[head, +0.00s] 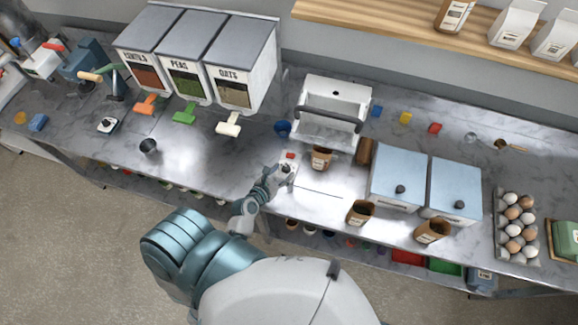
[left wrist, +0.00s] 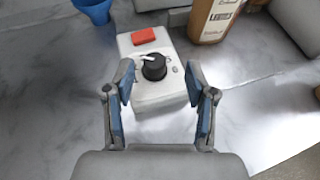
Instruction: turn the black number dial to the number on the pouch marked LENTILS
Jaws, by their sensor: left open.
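The black number dial (left wrist: 154,68) sits on a small white box (left wrist: 160,95) with a red button (left wrist: 144,35). The dial's white pointer is aimed toward the upper left in the left wrist view. Any numbers around it are too small to read. My left gripper (left wrist: 162,82) is open, its blue-padded fingers spread to either side of the box, with nothing gripped. In the head view my left gripper (head: 283,175) covers most of the box and the dial. A brown pouch (left wrist: 214,22) stands beyond the box; its label is partly cut off and its number is unreadable.
Behind the pouch (head: 321,159) stands a white machine with a dark bar (head: 335,100). A blue cup (head: 283,128) is left of it. Two blue-lidded bins (head: 398,176) and open brown pouches (head: 361,212) stand right. Dispensers (head: 198,58) stand left.

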